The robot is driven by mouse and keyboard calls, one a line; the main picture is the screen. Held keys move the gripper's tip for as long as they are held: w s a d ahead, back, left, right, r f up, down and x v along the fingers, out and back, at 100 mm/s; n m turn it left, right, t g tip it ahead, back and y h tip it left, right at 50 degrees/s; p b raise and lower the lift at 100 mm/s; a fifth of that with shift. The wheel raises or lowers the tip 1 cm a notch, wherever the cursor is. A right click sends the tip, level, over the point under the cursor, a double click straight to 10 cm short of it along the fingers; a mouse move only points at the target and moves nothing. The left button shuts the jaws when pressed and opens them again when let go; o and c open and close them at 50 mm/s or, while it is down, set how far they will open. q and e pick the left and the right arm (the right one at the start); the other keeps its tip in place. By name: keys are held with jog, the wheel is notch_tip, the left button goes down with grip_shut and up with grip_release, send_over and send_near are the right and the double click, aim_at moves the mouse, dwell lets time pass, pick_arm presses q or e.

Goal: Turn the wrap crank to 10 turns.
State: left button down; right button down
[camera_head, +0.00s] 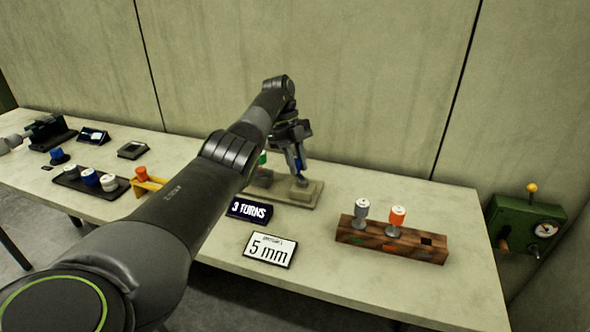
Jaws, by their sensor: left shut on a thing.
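The wrap crank's board (309,198) lies on the table just right of the picture's middle, with a grey block on it. My left gripper (299,172) reaches down over this board from above. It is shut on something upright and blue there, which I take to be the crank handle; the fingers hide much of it. A dark display (249,209) in front of the board reads "3 TURNS". A green part (262,158) shows behind my left arm, which covers the rest of that side. My right gripper is not in view.
A white card (269,249) reads "5 mm". A wooden block (392,240) holds a grey and an orange spool. A dark tray (92,181) with several spools sits at left, near a yellow stand (149,185). A green box (526,222) with a dial is right of the table.

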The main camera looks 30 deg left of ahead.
pick_arm(q)
jog(key=shift+w+b, duration=0.15)
jog(key=shift+b, duration=0.15)
jog(key=shift+m+b, duration=0.4)
jog(key=shift+b, duration=0.1)
jog(key=shift+w+d+r+b, duration=0.1)
jog(key=shift+b, duration=0.2)
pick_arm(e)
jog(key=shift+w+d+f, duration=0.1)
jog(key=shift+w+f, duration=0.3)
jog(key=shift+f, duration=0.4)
pick_arm(q)
jog(key=shift+m, duration=0.3)
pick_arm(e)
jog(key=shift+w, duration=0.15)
pick_arm(q)
jog(key=c, duration=1.3)
grip_release()
jog(key=shift+g, duration=0.3)
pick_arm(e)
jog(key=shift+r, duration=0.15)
